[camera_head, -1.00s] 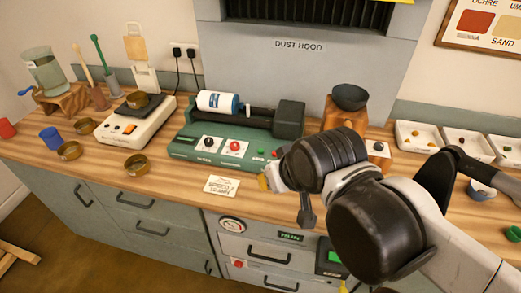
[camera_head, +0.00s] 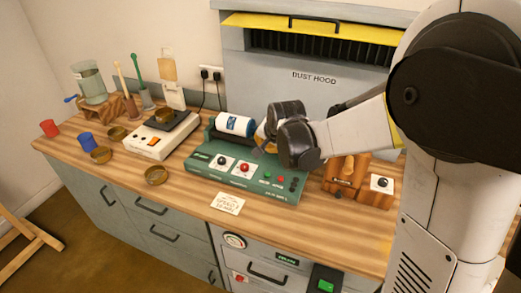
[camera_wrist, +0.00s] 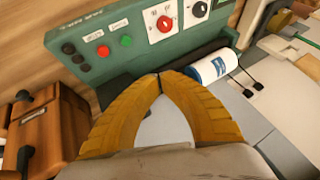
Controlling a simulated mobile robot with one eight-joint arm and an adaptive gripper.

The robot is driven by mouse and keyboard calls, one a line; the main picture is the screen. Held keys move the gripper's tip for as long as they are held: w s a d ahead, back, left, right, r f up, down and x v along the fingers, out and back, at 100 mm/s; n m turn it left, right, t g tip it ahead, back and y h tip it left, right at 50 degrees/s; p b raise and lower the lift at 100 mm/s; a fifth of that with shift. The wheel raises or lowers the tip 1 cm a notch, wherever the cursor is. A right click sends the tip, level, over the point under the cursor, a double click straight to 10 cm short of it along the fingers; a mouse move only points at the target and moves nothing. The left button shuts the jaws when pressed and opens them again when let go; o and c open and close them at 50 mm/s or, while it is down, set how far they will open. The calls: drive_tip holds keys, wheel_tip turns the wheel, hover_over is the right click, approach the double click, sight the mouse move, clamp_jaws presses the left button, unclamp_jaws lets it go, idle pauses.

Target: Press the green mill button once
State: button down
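The green mill (camera_head: 235,172) stands on the bench with a white and blue jar (camera_head: 234,125) on top. Its front panel has a small green button (camera_head: 267,175) beside a red button (camera_head: 281,179), and a red knob to the left. In the wrist view, the green button (camera_wrist: 126,41) and red button (camera_wrist: 103,51) are unobstructed on the panel, beyond my fingertips. My gripper (camera_wrist: 159,75) has its yellow fingers meeting at the tips with nothing between them. In the head view my gripper (camera_head: 263,133) is over the mill's back right part, partly hidden by my wrist.
A balance (camera_head: 160,135) and brass dishes stand left of the mill. A paper card (camera_head: 228,203) lies in front. A wooden grinder (camera_head: 345,172) stands to the right. Another green button (camera_head: 325,285) is on a box at the cabinet front. My arm hides the bench's right side.

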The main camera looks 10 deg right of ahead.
sight(268, 175)
drive_tip(key=shift+w+d+f+m, duration=0.25)
drive_tip(key=shift+w+f+m, duration=0.15)
drive_tip(key=shift+w+f, duration=0.55)
wheel_tip(268, 175, down, 9)
drive_tip(key=b, duration=0.6)
drive_tip(key=shift+r, duration=0.1)
idle(0.9)
drive_tip(key=shift+f+b, duration=0.4)
drive_tip(key=shift+b, duration=0.15)
